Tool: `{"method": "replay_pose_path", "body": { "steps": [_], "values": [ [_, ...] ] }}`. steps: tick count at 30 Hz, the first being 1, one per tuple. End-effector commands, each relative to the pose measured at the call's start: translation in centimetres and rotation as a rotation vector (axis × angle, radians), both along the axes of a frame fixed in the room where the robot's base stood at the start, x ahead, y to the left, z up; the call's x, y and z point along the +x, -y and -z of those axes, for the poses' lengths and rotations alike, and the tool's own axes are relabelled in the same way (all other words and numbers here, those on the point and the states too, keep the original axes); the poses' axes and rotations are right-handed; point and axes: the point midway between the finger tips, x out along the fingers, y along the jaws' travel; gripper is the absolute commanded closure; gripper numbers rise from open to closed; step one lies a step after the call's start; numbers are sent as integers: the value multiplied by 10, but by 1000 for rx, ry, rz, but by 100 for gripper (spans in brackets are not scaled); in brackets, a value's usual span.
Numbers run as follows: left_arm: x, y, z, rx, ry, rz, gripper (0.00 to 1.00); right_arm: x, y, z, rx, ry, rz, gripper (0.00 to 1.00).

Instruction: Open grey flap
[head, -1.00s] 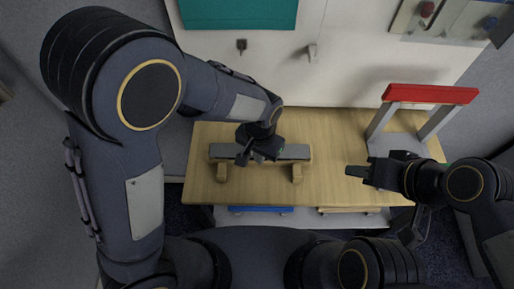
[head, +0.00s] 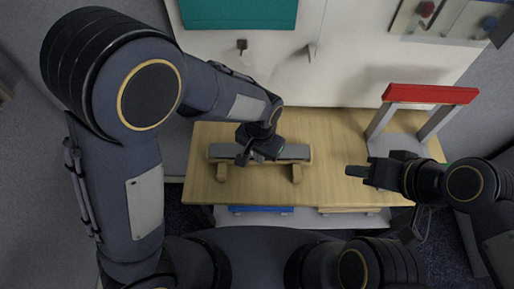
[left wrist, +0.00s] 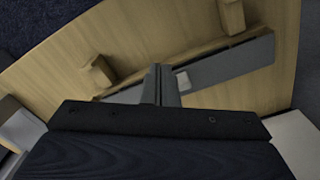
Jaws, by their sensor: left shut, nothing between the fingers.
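The grey flap (head: 292,152) is a long narrow panel lying along the top of a low wooden stand (head: 297,173) on the table. It also shows in the left wrist view (left wrist: 232,66), running diagonally with a small light patch on it near the fingers. My left gripper (head: 243,159) is at the middle of the flap and hides part of it. In the left wrist view its fingers (left wrist: 160,82) are together, with nothing between them. They overlap the flap there; I cannot tell whether they touch it. My right gripper (head: 358,171) is over the table's right part, away from the flap.
The wooden table (head: 340,140) has bare room between the flap and a red-topped grey frame (head: 430,94) at the right. A white panel with small hooks (head: 311,52) and a teal board (head: 238,12) is behind. A blue item (head: 262,209) shows below the table edge.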

Motion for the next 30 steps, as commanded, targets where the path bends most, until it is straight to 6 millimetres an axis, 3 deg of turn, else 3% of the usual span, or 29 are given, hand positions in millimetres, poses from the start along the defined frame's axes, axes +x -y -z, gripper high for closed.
{"method": "replay_pose_path", "body": {
  "steps": [30],
  "values": [
    [0, 0, 25, 0, 0, 0, 100, 0, 0, 20, 0, 0, 0, 64]
  ]
}}
